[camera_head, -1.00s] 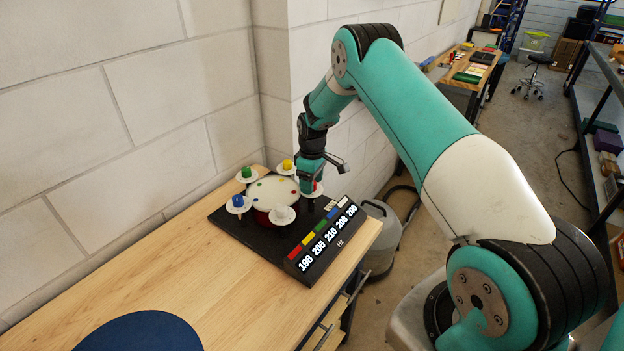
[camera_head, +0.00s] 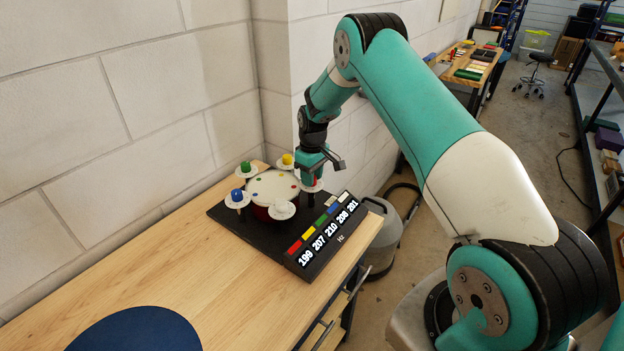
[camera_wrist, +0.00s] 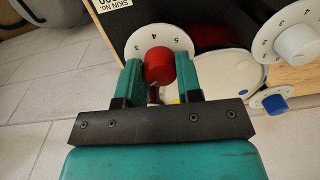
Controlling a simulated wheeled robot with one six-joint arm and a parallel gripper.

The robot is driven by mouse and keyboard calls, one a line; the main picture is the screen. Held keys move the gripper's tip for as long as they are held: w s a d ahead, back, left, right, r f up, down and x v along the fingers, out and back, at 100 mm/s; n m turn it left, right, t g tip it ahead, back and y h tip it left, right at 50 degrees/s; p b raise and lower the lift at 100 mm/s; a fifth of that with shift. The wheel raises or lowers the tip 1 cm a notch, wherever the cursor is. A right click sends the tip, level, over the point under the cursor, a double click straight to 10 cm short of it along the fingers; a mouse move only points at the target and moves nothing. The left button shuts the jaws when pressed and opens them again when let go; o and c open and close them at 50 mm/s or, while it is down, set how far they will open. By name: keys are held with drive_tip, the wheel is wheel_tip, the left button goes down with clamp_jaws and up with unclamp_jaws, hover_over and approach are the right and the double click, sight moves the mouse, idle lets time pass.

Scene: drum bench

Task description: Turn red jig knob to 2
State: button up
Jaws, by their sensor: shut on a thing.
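The drum jig (camera_head: 245,222) stands on the wooden bench, with a round white drum head (camera_head: 272,188) ringed by knobs on white dials. My gripper (camera_wrist: 159,80) is shut on the red knob (camera_wrist: 159,66), one finger on each side. Behind the knob its white dial (camera_wrist: 146,40) shows the numerals 3, 4 and 5 on its upper edge; the pointer and the rest of the dial are hidden. In the head view my gripper (camera_head: 312,178) covers most of the red knob. The display (camera_head: 328,235) reads 199, 207, 210, 208, 201 Hz under coloured bars, red first.
A blue knob (camera_head: 237,195), green knob (camera_head: 246,168), yellow knob (camera_head: 287,159) and white knob (camera_head: 282,210) sit around the drum. The wall (camera_head: 130,90) is close behind. A dark blue disc (camera_head: 135,332) lies on the bench front; bare wood lies between.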

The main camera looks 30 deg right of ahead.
drive_tip(key=m+b, duration=0.2)
drive_tip(key=m, duration=0.1)
drive_tip(key=shift+f, duration=0.1)
drive_tip(key=shift+m+b, duration=0.75)
drive_tip(key=shift+m, duration=1.25)
drive_tip(key=o, duration=0.9)
drive_tip(key=shift+o, duration=0.2)
wheel_tip(320, 180, up, 18)
drive_tip(key=b, duration=0.3)
drive_tip(key=shift+d+f+b, duration=0.15)
drive_tip(key=shift+d+b, duration=0.25)
drive_tip(key=shift+s+a, duration=0.1)
